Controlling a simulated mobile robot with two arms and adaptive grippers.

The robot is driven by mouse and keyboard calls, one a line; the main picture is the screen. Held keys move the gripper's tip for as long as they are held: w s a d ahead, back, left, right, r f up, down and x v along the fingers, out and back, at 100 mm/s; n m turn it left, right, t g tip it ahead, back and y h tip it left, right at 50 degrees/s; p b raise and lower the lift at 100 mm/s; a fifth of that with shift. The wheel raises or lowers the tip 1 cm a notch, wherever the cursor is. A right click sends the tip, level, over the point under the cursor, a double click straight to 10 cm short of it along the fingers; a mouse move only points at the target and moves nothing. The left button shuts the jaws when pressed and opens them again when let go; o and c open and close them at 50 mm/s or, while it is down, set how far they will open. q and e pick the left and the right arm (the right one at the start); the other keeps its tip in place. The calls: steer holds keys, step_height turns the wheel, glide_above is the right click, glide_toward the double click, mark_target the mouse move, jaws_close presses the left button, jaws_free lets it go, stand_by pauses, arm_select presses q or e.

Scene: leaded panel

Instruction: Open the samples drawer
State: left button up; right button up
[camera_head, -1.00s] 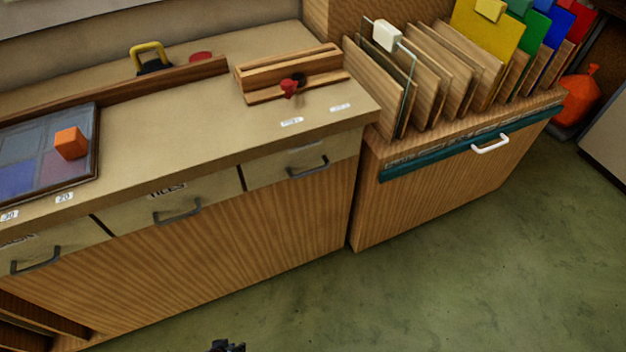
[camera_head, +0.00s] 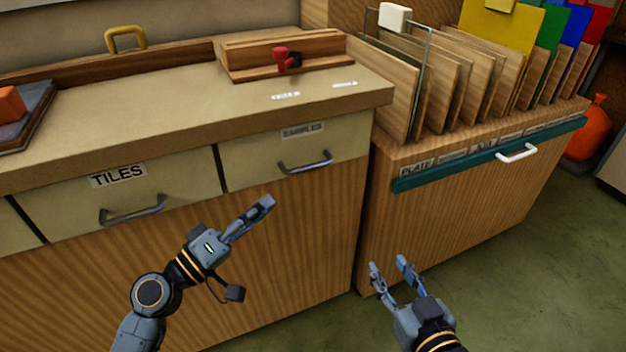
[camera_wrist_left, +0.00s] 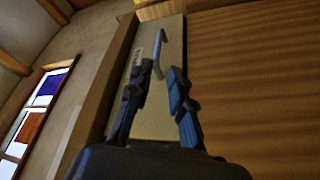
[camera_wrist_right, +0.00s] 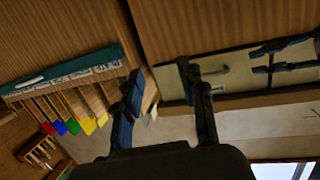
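The samples drawer (camera_head: 255,172) is shut, with a "SAMPLES" label and a dark grey bar handle (camera_head: 306,163), right of the tiles drawer. My left gripper (camera_head: 252,250) is open and empty, left of and lower than the handle in the picture, apart from it. In the left wrist view the handle (camera_wrist_left: 160,52) shows beyond the fingers (camera_wrist_left: 157,82). My right gripper (camera_head: 389,266) is open and empty before the plate cabinet. In the right wrist view the handle (camera_wrist_right: 216,72) lies past its fingertips, with my left gripper (camera_wrist_right: 283,58) beside it.
The shut tiles drawer (camera_head: 75,205) is at left. A rack cabinet (camera_head: 455,210) with a white handle (camera_head: 516,153) stands at right, holding boards. On the counter (camera_head: 190,110) are a wooden fixture with a red knob (camera_head: 281,58) and an orange block (camera_head: 10,104). Green floor (camera_head: 545,265) is clear.

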mark_target(313, 164)
arm_select(q)
steer(key=p+x, duration=0.2)
steer(key=x, duration=1)
steer(key=shift+w+d+r, duration=0.15)
steer(key=shift+w+d, duration=0.45)
steer(key=shift+d, duration=0.05)
arm_select(e)
steer(key=s+d+f+g+h, duration=0.1)
steer(key=s+d+f+g, duration=0.1)
steer(key=s+f+g, duration=0.2)
step_height(313, 164, down, 3)
steer(key=shift+s+d+f+g+h, duration=0.15)
steer(key=shift+s+g+h, duration=0.15)
steer(key=shift+g, duration=0.3)
arm_select(q)
jaws_close()
